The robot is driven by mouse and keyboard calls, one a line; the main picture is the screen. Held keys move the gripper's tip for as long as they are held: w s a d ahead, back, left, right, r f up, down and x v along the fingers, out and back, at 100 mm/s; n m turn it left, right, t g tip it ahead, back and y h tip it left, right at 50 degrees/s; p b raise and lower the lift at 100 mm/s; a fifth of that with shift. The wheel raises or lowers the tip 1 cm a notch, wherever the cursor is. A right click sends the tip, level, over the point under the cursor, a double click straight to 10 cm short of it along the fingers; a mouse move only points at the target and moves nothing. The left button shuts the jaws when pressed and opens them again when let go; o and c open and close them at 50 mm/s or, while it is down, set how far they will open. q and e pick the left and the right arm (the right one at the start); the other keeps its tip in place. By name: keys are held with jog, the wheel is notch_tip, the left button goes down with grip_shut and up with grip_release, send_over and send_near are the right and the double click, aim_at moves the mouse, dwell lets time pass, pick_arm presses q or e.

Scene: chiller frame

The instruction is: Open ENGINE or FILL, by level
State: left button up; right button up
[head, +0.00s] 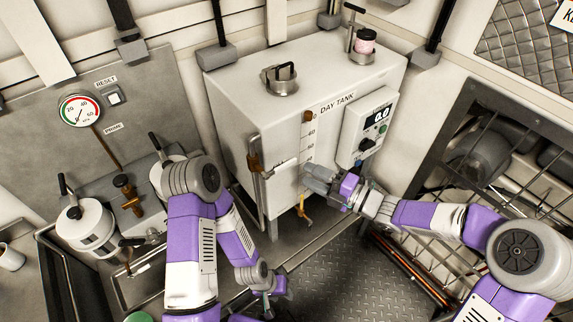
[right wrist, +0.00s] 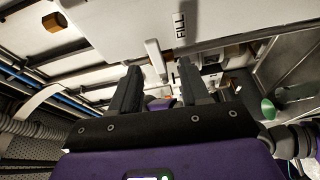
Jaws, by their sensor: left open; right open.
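The white DAY TANK (head: 235,110) stands in the middle of the head view. Its front has a level scale (head: 309,145) with a brass top fitting; I cannot make out the liquid level. A yellow-brass valve (head: 303,210) hangs below it. A FILL label (right wrist: 180,25) shows in the right wrist view, beside a pale bar-like handle (right wrist: 155,58). My right gripper (head: 312,180) is open at the tank's lower front, its fingers (right wrist: 158,68) either side of that handle, apart from it. My left gripper (head: 275,292) is low over the floor, partly hidden. I cannot see an ENGINE label.
A gauge (head: 80,110) and white filter canisters (head: 85,228) stand left. A metal rack (head: 510,165) is at right. Treadplate floor (head: 350,265) is open.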

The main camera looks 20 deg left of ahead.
aim_at(288, 166)
jog(key=shift+n+g, duration=0.3)
jog(key=shift+n, duration=0.3)
jog(key=x, duration=0.5)
jog(key=b+x, duration=0.1)
jog(key=x, duration=0.1)
jog(key=shift+s+a+r, duration=0.1)
jog(key=shift+a+r, duration=0.3)
grip_shut()
